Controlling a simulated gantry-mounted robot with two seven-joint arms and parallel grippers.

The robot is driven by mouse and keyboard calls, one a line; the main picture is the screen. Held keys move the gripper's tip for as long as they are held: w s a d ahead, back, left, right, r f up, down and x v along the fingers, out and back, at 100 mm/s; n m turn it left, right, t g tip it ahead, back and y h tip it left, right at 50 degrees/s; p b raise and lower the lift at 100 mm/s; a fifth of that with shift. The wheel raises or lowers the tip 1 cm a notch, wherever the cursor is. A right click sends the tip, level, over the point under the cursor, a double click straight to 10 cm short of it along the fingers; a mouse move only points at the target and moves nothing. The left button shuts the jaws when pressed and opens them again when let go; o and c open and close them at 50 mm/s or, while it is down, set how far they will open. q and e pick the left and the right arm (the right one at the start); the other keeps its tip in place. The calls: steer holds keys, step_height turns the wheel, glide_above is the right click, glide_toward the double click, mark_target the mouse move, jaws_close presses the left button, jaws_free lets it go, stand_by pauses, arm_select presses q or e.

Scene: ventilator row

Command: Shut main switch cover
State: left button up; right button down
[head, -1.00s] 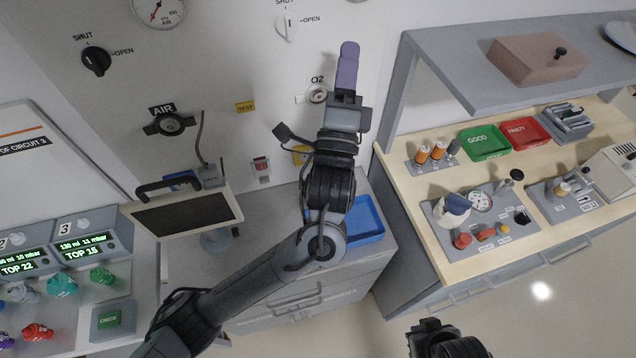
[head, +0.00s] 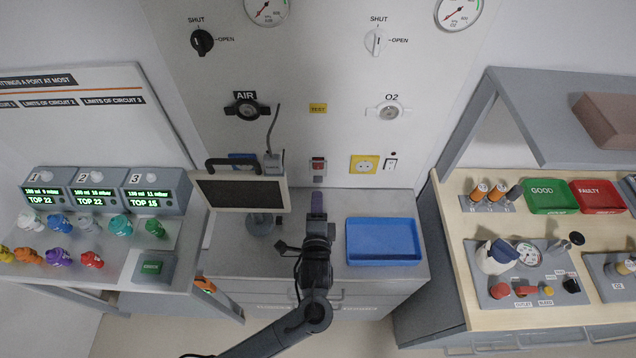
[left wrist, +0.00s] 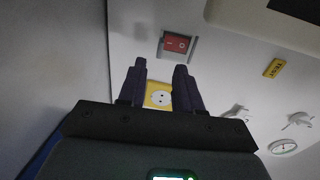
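The main switch (head: 318,165) is a small red rocker in a grey surround, low on the white wall panel. It also shows in the left wrist view (left wrist: 176,44), beyond my fingertips. No separate cover can be clearly made out, so I cannot tell how it stands. My left gripper (head: 318,198) is below the switch in the head view, above the grey cabinet top. In the left wrist view its two purple fingers (left wrist: 158,66) stand apart with nothing between them; the yellow socket shows through the gap. My right gripper is not in view.
A yellow socket plate (head: 364,165) and a small wall switch (head: 391,163) are right of the main switch. A screen on a stand (head: 242,194) is close on the left. A blue tray (head: 383,242) lies on the cabinet top (head: 402,207) to the right.

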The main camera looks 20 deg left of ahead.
mark_target(318, 182)
arm_select(q)
steer(key=x, duration=0.7)
steer(key=shift+w+a+p, duration=0.1)
steer(key=shift+w+p, duration=0.05)
steer(key=shift+p, duration=0.2)
jaws_close()
